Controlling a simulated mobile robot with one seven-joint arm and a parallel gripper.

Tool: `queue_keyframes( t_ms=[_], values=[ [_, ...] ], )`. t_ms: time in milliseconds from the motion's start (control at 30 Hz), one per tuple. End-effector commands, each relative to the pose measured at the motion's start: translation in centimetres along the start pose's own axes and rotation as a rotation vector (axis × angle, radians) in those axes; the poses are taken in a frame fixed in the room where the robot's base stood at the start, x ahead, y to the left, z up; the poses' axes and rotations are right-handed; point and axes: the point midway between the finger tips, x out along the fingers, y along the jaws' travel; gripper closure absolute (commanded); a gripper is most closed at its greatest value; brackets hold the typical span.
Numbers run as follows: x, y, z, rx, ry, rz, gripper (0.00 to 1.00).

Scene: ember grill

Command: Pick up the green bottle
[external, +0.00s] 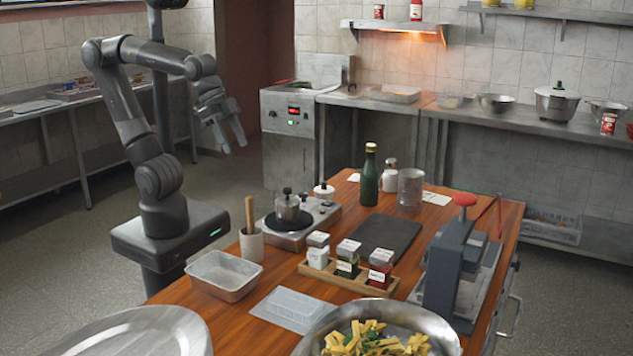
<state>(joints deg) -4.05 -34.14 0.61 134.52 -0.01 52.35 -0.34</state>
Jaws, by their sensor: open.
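The green bottle (370,178) stands upright near the back of the wooden table (282,275). My gripper (234,140) is open and empty, in the air to the left of the bottle and higher than the table top. It is well apart from the bottle, with its fingers pointing down and to the right.
A dark board (376,241) lies in front. A small burner (294,228) with a pot is left of it. A spice rack (340,278) sits nearer.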

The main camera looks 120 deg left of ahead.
Motion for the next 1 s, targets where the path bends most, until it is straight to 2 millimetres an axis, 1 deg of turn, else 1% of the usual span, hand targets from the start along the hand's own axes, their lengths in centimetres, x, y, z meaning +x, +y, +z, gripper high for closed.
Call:
queue_keyframes(
  t_ms=[33,167,200,267,300,367,400,467,500,567,600,700,800,900,1000],
  values=[
    [0.2,-0.9,-2.1,-0.029,-0.01,-0.012,0.47],
    [0.6,-3.4,-6.8,-0.092,-0.021,-0.039,0.47],
    [0.9,-4.2,-8.1,-0.111,-0.025,-0.048,0.47],
    [1.3,-5.6,-10.2,-0.14,-0.03,-0.061,0.47],
    [1.7,-6.6,-11.5,-0.159,-0.034,-0.07,0.47],
    [2.3,-8.2,-13.3,-0.187,-0.039,-0.083,0.47],
    [2.8,-9.3,-14.5,-0.206,-0.043,-0.092,0.47],
    [3.5,-11.1,-16.2,-0.235,-0.049,-0.106,0.47],
    [4.1,-12.3,-17.3,-0.253,-0.052,-0.116,0.47],
    [5.0,-14.3,-18.8,-0.281,-0.057,-0.13,0.47],
    [5.6,-15.7,-19.8,-0.3,-0.061,-0.14,0.47],
    [7.1,-18.8,-21.6,-0.341,-0.068,-0.162,0.47],
    [8.4,-21.4,-22.9,-0.372,-0.075,-0.179,0.47],
    [9.2,-23.2,-23.7,-0.393,-0.078,-0.19,0.47],
    [9.8,-24.1,-24.0,-0.403,-0.08,-0.196,0.47]
  ],
)
